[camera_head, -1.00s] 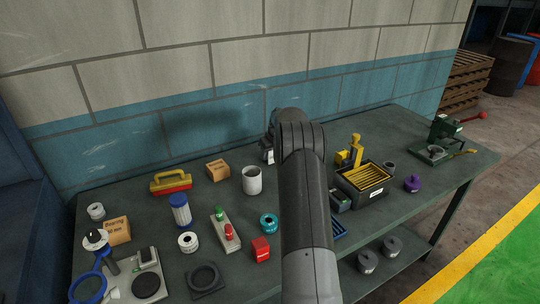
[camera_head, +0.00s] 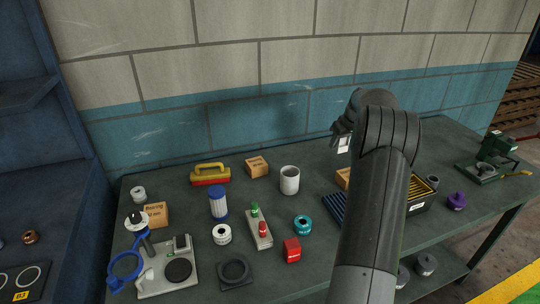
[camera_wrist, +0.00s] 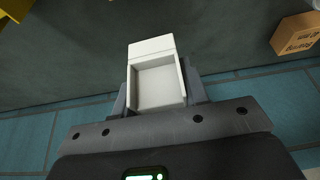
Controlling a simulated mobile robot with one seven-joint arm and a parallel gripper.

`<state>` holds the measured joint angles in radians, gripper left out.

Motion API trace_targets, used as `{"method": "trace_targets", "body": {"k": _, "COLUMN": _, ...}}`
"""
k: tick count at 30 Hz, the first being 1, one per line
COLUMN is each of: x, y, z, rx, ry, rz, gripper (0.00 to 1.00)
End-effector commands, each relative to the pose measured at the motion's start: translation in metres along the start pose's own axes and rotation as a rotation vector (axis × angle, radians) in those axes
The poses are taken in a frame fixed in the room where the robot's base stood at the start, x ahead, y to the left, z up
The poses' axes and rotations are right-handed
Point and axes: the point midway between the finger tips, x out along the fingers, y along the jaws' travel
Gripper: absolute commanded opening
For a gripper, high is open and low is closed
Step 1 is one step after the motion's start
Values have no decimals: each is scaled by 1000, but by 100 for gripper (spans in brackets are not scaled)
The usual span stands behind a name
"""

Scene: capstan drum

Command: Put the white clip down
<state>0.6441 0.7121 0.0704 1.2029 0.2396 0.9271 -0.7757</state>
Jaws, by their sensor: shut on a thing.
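The white clip (camera_wrist: 158,85) is a small open-faced block held between the fingers of my gripper (camera_wrist: 160,103) in the wrist view. In the head view the clip (camera_head: 343,144) shows as a small white piece at the end of my gripper (camera_head: 341,138), above the back of the green-grey workbench (camera_head: 315,155) near the wall. My gripper is shut on the clip. My arm hides part of the bench and the things behind it.
A white cup (camera_head: 289,180) and a cardboard box (camera_head: 257,167) stand left of my gripper. A blue ribbed tray (camera_head: 336,208) lies below it. A yellow-slotted black box (camera_head: 418,190) is partly behind my arm. Bare bench shows between the cup and my arm.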

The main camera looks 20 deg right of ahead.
Motion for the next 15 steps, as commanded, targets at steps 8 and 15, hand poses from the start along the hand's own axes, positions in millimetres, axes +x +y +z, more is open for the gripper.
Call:
{"method": "trace_targets", "body": {"k": 8, "x": 2, "y": -15, "z": -8, "rx": -13, "ry": -1, "rz": -6, "gripper": 19}}
{"method": "trace_targets", "body": {"k": 15, "x": 20, "y": -103, "z": -51, "rx": -75, "ry": -6, "rz": -29, "gripper": 19}}
